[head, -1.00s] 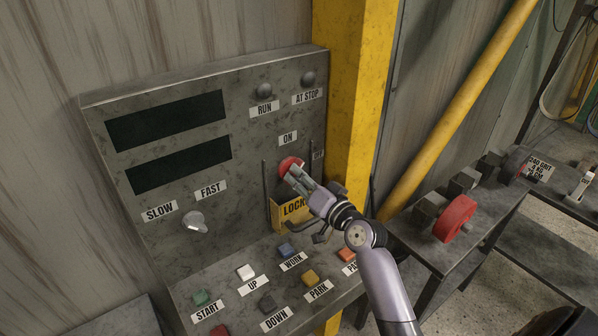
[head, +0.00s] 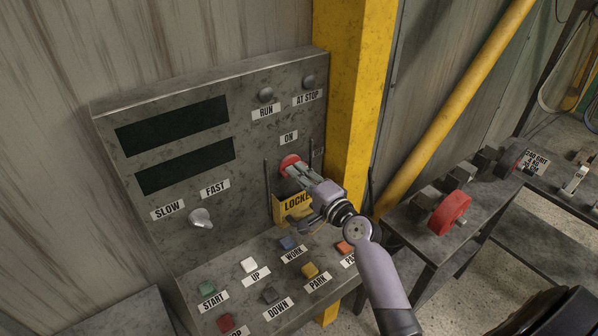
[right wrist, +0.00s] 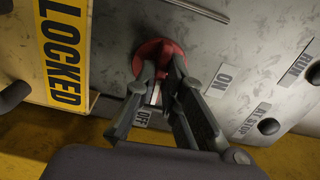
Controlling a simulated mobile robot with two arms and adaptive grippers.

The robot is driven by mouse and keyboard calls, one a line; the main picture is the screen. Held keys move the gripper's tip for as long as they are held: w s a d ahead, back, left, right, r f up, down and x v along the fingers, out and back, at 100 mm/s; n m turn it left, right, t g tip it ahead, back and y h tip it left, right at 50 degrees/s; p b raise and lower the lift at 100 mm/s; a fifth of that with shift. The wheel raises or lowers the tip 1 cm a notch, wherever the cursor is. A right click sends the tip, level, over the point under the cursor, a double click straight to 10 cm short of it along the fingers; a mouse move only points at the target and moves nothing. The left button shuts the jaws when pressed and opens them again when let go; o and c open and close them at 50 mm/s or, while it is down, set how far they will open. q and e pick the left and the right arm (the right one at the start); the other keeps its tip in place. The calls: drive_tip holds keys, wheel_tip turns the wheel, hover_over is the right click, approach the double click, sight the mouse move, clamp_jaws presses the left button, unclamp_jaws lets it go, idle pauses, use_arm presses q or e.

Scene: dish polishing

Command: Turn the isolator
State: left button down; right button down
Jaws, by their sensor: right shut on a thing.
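The isolator is a round red knob (head: 289,161) on the upright face of the grey control panel, below the ON label (head: 289,137). It also shows in the right wrist view (right wrist: 152,54). My right gripper (head: 299,172) is shut on the knob's grip, with a finger on either side in the right wrist view (right wrist: 160,78). A pale mark on the knob shows between the fingers, on the side of the OFF label (right wrist: 143,146). The fingers hide part of the knob. My left gripper is not in view.
A yellow LOCKED plate (head: 288,209) is just below the knob, with thin metal bars beside it. Push buttons such as the blue one (head: 287,243) lie on the sloped desk beneath my arm. A yellow post (head: 352,105) stands close on the right.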

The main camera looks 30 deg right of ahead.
drive_tip(key=shift+m, duration=0.4)
drive_tip(key=c, duration=1.7)
unclamp_jaws()
drive_tip(key=s, duration=0.4)
drive_tip(key=s+d, duration=0.1)
drive_tip(key=s, duration=0.7)
drive_tip(key=shift+d, duration=0.35)
drive_tip(key=shift+w, duration=0.1)
